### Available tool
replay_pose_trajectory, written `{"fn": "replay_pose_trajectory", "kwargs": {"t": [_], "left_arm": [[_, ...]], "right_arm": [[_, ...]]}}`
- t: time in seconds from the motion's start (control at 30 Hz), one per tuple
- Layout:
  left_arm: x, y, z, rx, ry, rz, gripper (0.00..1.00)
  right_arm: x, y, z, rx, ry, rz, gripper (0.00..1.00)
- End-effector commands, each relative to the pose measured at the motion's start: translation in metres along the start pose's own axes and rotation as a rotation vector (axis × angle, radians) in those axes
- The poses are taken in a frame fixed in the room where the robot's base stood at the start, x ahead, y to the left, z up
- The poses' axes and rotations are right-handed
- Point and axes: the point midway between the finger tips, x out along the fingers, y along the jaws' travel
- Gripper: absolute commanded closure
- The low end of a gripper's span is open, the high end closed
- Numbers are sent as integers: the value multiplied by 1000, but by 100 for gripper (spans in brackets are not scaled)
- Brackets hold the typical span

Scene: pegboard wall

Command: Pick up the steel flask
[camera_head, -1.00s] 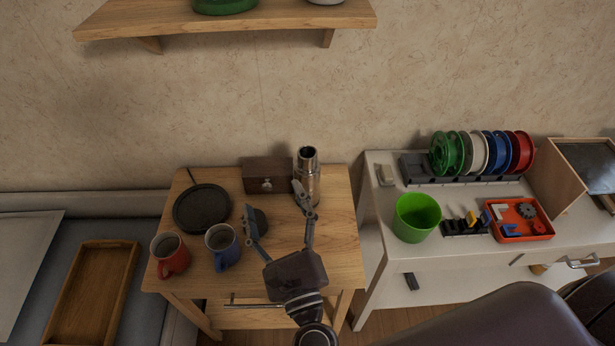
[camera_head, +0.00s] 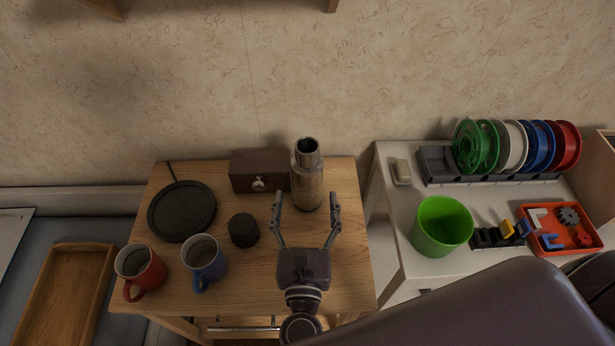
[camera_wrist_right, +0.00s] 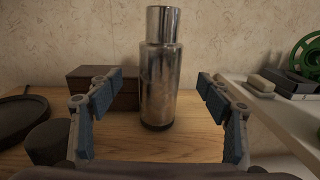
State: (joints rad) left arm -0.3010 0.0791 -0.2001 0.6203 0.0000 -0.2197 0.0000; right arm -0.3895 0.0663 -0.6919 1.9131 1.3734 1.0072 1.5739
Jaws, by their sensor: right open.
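The steel flask (camera_head: 307,183) stands upright near the back right of the small wooden table (camera_head: 261,288), beside a dark wooden box. My right gripper (camera_head: 307,203) is open and empty, with its fingers pointing towards the flask from the front. In the right wrist view the flask (camera_wrist_right: 159,80) stands between the two blue-padded fingers (camera_wrist_right: 163,93), a little beyond their tips and apart from both. My left gripper is not in view.
Left of the flask are the wooden box (camera_head: 260,171), a small black cylinder (camera_head: 243,230), a black round plate (camera_head: 182,209), a blue mug (camera_head: 206,264) and a red mug (camera_head: 141,271). A white table with a green cup (camera_head: 441,227) stands to the right.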

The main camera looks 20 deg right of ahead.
Motion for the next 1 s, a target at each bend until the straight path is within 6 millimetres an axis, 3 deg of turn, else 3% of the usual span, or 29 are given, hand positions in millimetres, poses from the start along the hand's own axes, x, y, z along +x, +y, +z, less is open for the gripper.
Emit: {"fn": "replay_pose_trajectory", "kwargs": {"t": [0.03, 0.17, 0.7, 1.0], "left_arm": [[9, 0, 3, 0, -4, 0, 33], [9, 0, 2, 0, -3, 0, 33], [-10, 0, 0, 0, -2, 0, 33], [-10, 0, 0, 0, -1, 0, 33]], "right_arm": [[0, 0, -9, 1, 0, 0, 29], [4, 0, -9, 0, -2, 0, 29], [73, 0, -6, -2, -2, 1, 29], [78, 0, -7, 0, 0, 1, 29]]}}
